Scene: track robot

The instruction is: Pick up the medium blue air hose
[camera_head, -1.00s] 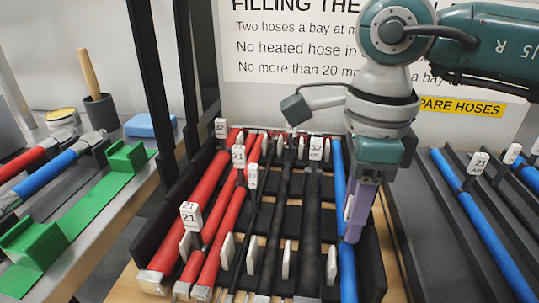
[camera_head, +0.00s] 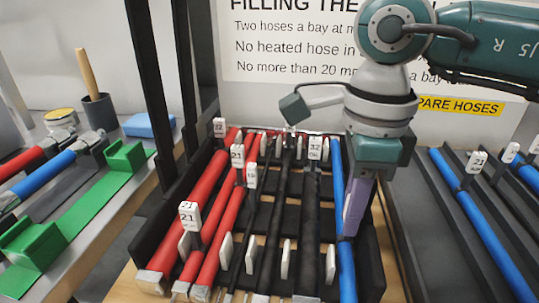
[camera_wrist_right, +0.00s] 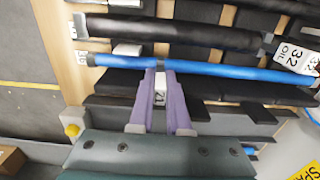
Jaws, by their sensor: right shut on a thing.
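A long blue hose (camera_head: 346,270) lies lengthwise along the right side of the central rack, beside the thick black hoses. My right gripper (camera_head: 350,234) points down onto it, and its purple fingers are shut on the hose partway along its length. In the right wrist view the blue hose (camera_wrist_right: 215,70) runs across the picture, with the fingertips (camera_wrist_right: 160,66) closed around it. A white tag shows between the fingers. The hose still appears to lie at rack level. Two more blue hoses (camera_head: 480,235) lie in the rack at the right. My left gripper is not in view.
Red hoses (camera_head: 199,195) and black hoses (camera_head: 308,220) with white number tags fill the rest of the central rack, among white upright clips. Black posts (camera_head: 150,80) rise at its left. A bench with a green stand (camera_head: 75,220) is at far left.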

